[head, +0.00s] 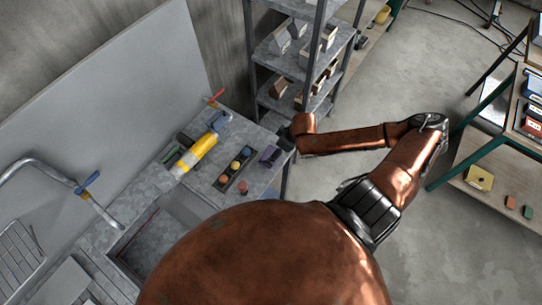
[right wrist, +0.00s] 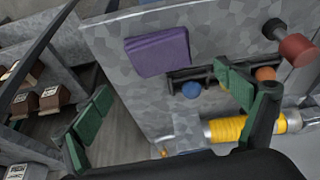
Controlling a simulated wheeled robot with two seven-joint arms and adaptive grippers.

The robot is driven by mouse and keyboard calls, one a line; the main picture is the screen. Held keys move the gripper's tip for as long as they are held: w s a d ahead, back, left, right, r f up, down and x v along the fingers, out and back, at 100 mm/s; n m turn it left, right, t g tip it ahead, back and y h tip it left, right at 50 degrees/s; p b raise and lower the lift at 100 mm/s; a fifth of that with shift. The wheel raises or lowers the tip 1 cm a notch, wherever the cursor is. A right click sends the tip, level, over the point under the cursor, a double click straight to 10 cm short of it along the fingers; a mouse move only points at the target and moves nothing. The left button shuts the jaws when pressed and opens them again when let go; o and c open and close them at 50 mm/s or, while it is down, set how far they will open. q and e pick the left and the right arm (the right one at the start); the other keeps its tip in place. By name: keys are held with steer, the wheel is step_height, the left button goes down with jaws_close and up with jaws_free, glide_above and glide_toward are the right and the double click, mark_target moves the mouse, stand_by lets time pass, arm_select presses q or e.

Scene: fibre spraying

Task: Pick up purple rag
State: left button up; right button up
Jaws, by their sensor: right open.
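The purple rag (head: 269,155) lies folded on the right end of the grey counter, close to its edge. In the right wrist view the rag (right wrist: 157,53) is a flat purple rectangle beyond my fingertips. My right gripper (head: 287,139) is beside the rag at the counter's right end, partly hidden by its own arm in the head view. In the right wrist view the right gripper (right wrist: 163,80) is open and empty, with green finger pads wide apart. The rag appears between and ahead of them. My left gripper is not in view.
A black tray (right wrist: 178,76) with coloured balls sits next to the rag. A yellow cylinder (head: 197,152), a reddish knob-like piece (head: 243,187) and a sink (head: 150,245) are on the counter. A metal shelf (head: 290,62) with boxes stands behind. Open floor lies right.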

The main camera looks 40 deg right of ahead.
steer(key=shift+x, duration=1.2)
steer(key=x, duration=0.4)
steer(key=shift+s+f+p, duration=0.2)
steer(key=shift+s+p, duration=0.1)
steer(key=shift+p, duration=0.05)
steer(key=shift+w+f, duration=0.2)
steer(key=shift+f, duration=0.4)
steer(key=shift+c, duration=0.5)
steer(key=c, duration=1.1)
